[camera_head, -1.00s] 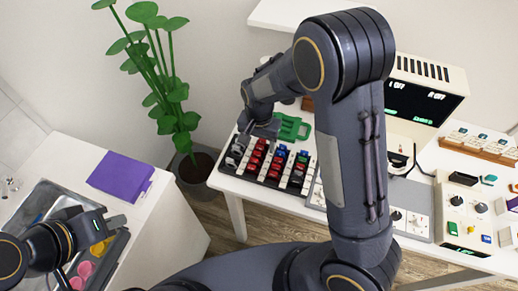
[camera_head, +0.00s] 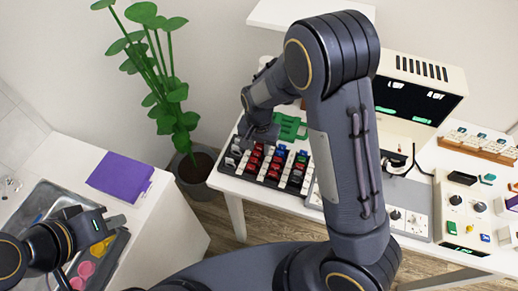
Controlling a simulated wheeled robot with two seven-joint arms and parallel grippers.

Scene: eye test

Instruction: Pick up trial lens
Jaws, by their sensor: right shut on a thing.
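A dark rack (camera_head: 270,180) of trial lenses stands on the white table, with rows of red, blue, green and pale lens handles. My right gripper (camera_head: 243,141) is over the rack's far left part, small and partly hidden by its own wrist. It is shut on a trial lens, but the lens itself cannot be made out. My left gripper (camera_head: 115,222) is over the sink counter at the left, away from the lenses. Its finger gap cannot be made out.
A green frame-like object (camera_head: 291,127) lies behind the rack. A device with a dark screen (camera_head: 416,102) and control boxes (camera_head: 463,214) fill the table's right side. A potted plant (camera_head: 195,170) stands left of the table. A purple cloth (camera_head: 121,176) lies on the counter.

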